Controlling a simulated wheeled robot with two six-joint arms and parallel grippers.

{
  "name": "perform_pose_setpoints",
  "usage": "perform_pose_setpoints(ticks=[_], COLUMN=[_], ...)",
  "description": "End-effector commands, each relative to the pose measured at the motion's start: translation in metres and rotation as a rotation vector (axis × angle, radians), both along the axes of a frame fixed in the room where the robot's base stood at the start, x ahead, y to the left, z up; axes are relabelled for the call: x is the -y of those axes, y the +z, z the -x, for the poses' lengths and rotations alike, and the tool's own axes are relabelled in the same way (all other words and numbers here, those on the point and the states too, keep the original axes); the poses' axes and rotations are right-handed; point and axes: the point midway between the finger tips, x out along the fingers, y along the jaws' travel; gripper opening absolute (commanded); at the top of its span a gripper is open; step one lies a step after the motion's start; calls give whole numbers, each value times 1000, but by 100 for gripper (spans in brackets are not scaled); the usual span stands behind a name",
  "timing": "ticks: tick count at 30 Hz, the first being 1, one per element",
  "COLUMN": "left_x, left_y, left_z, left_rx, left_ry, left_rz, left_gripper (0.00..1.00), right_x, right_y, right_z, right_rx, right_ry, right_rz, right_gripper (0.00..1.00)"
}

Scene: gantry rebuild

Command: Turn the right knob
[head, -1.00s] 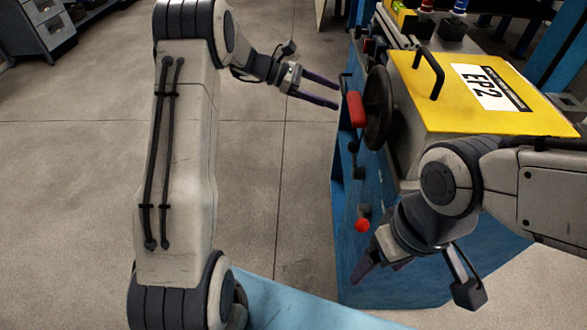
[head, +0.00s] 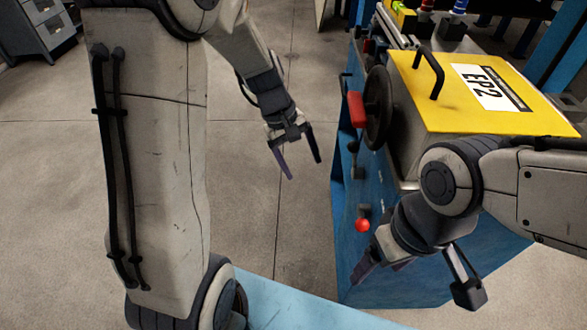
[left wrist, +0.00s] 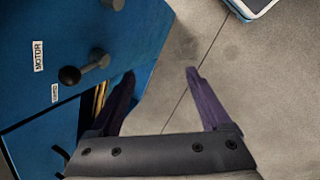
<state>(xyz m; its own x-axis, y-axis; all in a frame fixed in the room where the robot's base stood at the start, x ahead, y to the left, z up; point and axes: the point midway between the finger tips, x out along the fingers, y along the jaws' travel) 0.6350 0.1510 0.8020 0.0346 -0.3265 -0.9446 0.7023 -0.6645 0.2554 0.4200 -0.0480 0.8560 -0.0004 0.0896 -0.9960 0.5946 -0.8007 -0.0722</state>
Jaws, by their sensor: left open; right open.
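In the head view the blue cabinet's side carries a red ball knob (head: 362,225) low down and a dark lever knob (head: 354,147) above it. I cannot tell which is the right knob. The left wrist view shows a black ball knob (left wrist: 69,75) on a grey stem beside a MOTOR label. My left gripper (head: 305,170) is open and empty, pointing down, left of the cabinet and apart from the knobs. Its spread fingers (left wrist: 161,71) show in the left wrist view. My right gripper (head: 378,274) is open near the cabinet's lower front, partly hidden by its own wrist.
A black handwheel (head: 378,107) with a red grip (head: 356,109) sticks out above the knobs. A yellow EP2 cover (head: 460,95) with a black handle tops the blue cabinet (head: 345,245). The grey floor (head: 250,150) left of the cabinet is clear.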

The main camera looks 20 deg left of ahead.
Motion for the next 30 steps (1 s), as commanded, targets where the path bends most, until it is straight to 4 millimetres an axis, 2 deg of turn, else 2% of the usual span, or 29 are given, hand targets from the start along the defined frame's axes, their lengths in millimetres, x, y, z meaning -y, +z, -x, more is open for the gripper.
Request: perform_pose_setpoints(ticks=[3,7,20,23,25,29,30], left_x=[-3,-6,-6,7,27,71,81], left_y=[0,-1,-1,5,13,32,37], left_z=[17,26,30,38,53,100,117], left_rx=[45,76,90,101,117,163,178], left_ry=[-115,-193,-233,-298,-409,-714,-814], left_rz=[-73,-120,-140,-144,-152,-172,-179], left_gripper=[82,82,80,80,80,80,80], right_x=[0,0,0,0,0,0,0], right_y=[0,0,0,0,0,0,0], right_z=[0,0,0,0,0,0,0], right_rx=[0,0,0,0,0,0,0], right_ry=[0,0,0,0,0,0,0], right_rz=[0,0,0,0,0,0,0], right_gripper=[80,80,80,80,80,80,80])
